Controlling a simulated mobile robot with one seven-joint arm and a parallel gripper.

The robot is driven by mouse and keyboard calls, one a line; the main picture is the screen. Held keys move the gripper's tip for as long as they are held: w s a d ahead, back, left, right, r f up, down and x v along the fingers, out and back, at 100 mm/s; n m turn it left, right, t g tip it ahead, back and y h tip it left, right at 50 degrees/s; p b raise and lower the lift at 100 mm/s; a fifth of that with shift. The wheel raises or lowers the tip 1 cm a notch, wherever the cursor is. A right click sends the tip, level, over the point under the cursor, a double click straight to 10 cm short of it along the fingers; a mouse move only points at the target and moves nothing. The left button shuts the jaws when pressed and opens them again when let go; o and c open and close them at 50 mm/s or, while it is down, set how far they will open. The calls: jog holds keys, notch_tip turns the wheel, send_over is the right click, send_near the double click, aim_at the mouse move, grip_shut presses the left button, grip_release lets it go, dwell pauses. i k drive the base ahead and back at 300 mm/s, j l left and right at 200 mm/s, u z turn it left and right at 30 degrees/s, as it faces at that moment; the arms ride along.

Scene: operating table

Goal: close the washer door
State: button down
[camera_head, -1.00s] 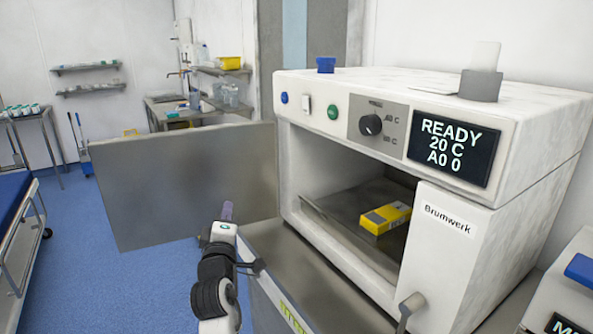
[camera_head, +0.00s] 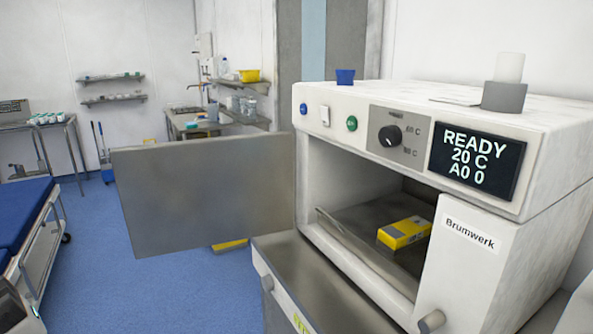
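The washer (camera_head: 468,268) is a white Brumwerk box on a grey stand, its display (camera_head: 476,162) reading READY, 20 C, A0 0. Its door (camera_head: 203,195), a flat grey panel, stands wide open to the left, joined at the left edge of the opening. Inside the chamber a yellow box (camera_head: 404,232) lies on a grey tray (camera_head: 362,212). My gripper is not in view.
A bed with a blue top (camera_head: 20,212) stands at the left. Blue floor (camera_head: 100,245) is free between it and the washer. A yellow object (camera_head: 230,245) shows low behind the door. A grey counter (camera_head: 190,124) and shelves are at the back.

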aim_at(175, 196)
jog(key=u, duration=2.05)
jog(key=i+z, duration=0.1)
jog(key=i, duration=0.3)
jog(key=i+j+z, duration=0.1)
jog(key=i, duration=0.35)
jog(key=i+j+z, duration=0.1)
jog(key=i+z, duration=0.25)
jog(key=i, duration=0.85)
jog(key=i+z, duration=0.3)
jog(key=i, duration=0.25)
jog(key=i+j+z, duration=0.1)
jog(key=i+z, duration=0.25)
jog(key=i, duration=0.2)
jog(key=i+z, duration=0.4)
jog(key=i+j+z, duration=0.1)
jog(key=i+z, duration=0.3)
jog(key=i, duration=0.25)
jog(key=i+z, duration=0.1)
jog(key=z, duration=0.7)
jog(key=i+j+z, duration=0.1)
jog(key=z, duration=0.3)
jog(key=k+l+z, duration=0.1)
jog(key=z, duration=1.25)
